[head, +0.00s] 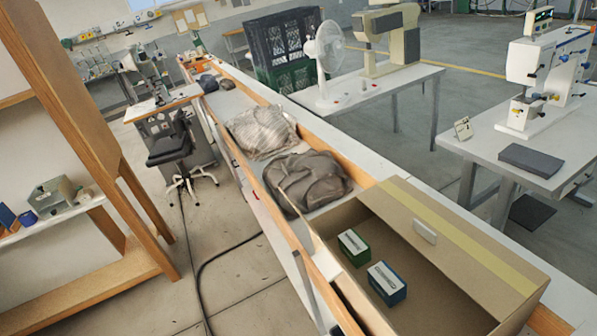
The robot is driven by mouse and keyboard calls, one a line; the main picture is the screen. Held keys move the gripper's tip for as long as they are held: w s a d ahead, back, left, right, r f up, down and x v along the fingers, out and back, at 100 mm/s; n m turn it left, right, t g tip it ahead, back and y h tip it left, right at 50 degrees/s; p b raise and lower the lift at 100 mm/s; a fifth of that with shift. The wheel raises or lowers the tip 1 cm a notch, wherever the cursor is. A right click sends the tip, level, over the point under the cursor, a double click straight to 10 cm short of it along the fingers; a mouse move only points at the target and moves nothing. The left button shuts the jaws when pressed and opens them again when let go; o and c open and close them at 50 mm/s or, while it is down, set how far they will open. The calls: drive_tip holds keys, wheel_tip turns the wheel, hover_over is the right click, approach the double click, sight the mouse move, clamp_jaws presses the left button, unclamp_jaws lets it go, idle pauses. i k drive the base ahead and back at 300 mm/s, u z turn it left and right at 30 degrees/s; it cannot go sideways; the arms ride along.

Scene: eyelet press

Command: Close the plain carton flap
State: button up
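An open cardboard carton (335,222) sits on the long bench at the lower right, and its near part is cut off by the picture's bottom edge. A plain brown flap (476,262) stands up along its right side. The flap has a yellowish strip (470,240) and a small white block or tab (425,231) on its inner face. A green box (354,247) and a blue box (386,283), both with white labels, lie inside the carton. My gripper is not in this view, so its state and its distance from the flap are hidden.
Grey bundled garments (304,181) and a bagged pale bundle (261,132) lie on the bench behind the carton. A side table at right holds a white press machine (545,75) and a dark pad (531,160). A wooden shelf (92,130) stands at left; floor lies between.

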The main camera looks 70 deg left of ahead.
sight(327, 262)
drive_tip(key=u, duration=0.05)
drive_tip(key=k, duration=0.9)
drive_tip(key=u, duration=0.95)
drive_tip(key=i, duration=0.5)
